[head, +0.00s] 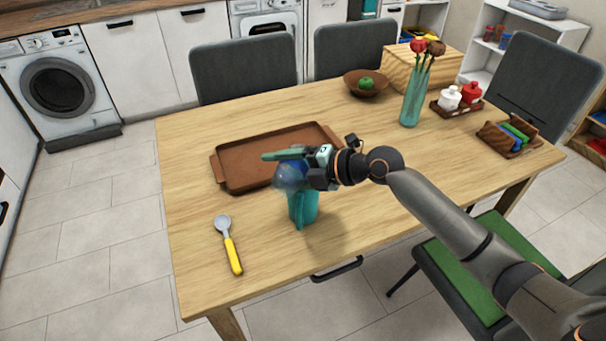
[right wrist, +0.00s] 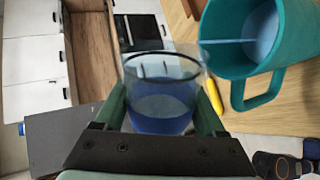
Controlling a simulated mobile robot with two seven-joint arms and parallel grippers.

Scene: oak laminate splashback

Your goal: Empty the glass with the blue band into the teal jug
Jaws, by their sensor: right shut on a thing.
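The glass with the blue band (head: 287,178) is held tilted above the teal jug (head: 303,210) in the head view. My right gripper (head: 285,157) is shut around it. In the right wrist view the clear glass (right wrist: 160,75) sits between the two green fingers, its blue lower part partly hidden by the gripper. The jug (right wrist: 238,65) shows at the upper right with its open mouth beside the glass rim. A thin pale stream runs from the rim into the jug, where light blue liquid shows. My left gripper is not in view.
A brown tray (head: 240,180) lies just behind the jug. A yellow-handled spoon (head: 232,250) lies to its left. Further back are a vase with flowers (head: 413,97), a bowl with a green fruit (head: 352,83) and a condiment tray (head: 447,111). The table's front right is clear.

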